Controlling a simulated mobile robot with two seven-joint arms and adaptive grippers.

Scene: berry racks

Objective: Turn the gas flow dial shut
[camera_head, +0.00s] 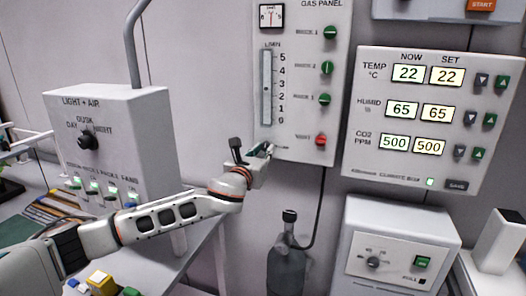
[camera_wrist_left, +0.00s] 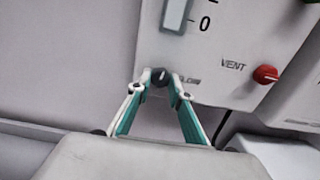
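The gas panel (camera_head: 303,22) hangs on the wall, with a flow gauge (camera_head: 266,88) on its left side. At its lower left corner is a small dark dial (camera_wrist_left: 160,76) with a pale mark, beside a partly hidden label that ends in "LOW". My left gripper (camera_head: 268,152) is at that corner, and its fingers hide the dial in the head view. In the left wrist view its fingertips (camera_wrist_left: 161,82) stand close on either side of the dial; I cannot tell whether they press on it. My right gripper is in neither view.
A red VENT knob (camera_wrist_left: 266,75) sits right of the dial. Several green knobs (camera_head: 330,32) run up the panel. A light and air box (camera_head: 150,115) stands left, a gas bottle (camera_head: 287,262) with a hose below, and a climate panel (camera_head: 400,170) right.

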